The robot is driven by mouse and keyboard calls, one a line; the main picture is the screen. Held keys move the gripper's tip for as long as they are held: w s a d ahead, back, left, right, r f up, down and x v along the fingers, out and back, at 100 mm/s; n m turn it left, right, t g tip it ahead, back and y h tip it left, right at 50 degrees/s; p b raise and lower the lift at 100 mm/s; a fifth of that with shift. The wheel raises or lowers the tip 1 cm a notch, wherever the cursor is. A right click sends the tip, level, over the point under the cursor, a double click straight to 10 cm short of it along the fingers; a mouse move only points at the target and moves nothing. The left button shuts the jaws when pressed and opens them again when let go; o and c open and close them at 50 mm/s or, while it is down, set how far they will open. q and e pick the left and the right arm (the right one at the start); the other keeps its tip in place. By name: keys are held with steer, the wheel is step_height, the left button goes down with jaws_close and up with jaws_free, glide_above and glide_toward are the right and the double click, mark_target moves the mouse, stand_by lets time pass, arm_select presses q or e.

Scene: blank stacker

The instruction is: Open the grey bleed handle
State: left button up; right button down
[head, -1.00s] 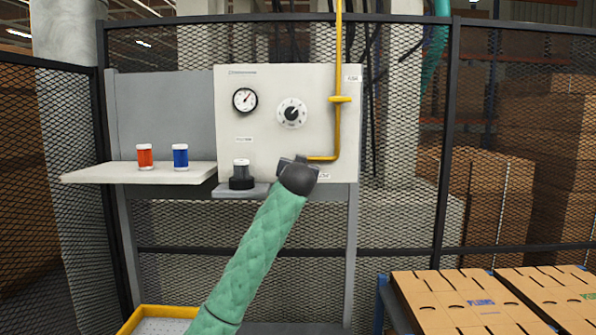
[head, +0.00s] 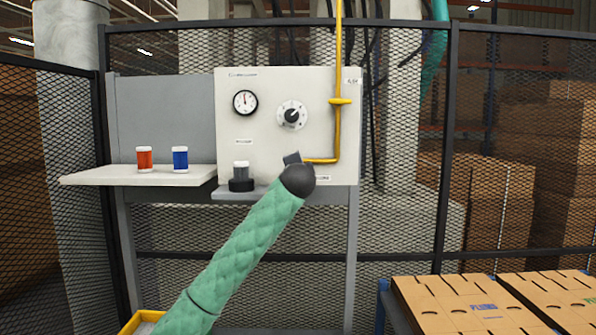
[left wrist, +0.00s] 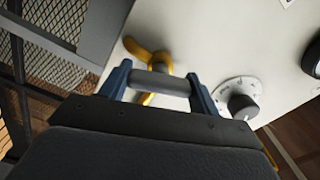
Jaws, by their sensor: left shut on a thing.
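The grey bleed handle (left wrist: 158,82) shows in the left wrist view as a grey bar between the two blue fingers of my left gripper (left wrist: 162,88). The fingers are shut on it. In the head view my left gripper (head: 294,164) is at the lower right of the white panel (head: 265,140), by the bottom end of the yellow pipe (head: 337,130). My own wrist hides most of the handle there. My right gripper is not in view.
The panel carries a round gauge (head: 245,102) and a dial knob (head: 291,115). A dark-based jar (head: 241,177) stands just left of my gripper. A red jar (head: 144,159) and a blue jar (head: 180,159) stand on the left shelf (head: 100,177). Cartons (head: 470,303) lie at lower right.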

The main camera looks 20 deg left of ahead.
arm_select(q)
steer(key=shift+m, duration=2)
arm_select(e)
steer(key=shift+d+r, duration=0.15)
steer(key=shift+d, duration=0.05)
arm_select(q)
steer(key=shift+f, duration=0.1)
steer(key=shift+d, duration=0.1)
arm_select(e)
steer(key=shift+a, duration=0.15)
arm_select(q)
steer(key=o, duration=1)
steer(key=shift+s, duration=0.15)
steer(key=shift+s+d+b, duration=0.1)
steer(key=shift+s+b, duration=0.2)
steer(key=shift+b+v, duration=1.8)
steer(key=shift+v, duration=1.65)
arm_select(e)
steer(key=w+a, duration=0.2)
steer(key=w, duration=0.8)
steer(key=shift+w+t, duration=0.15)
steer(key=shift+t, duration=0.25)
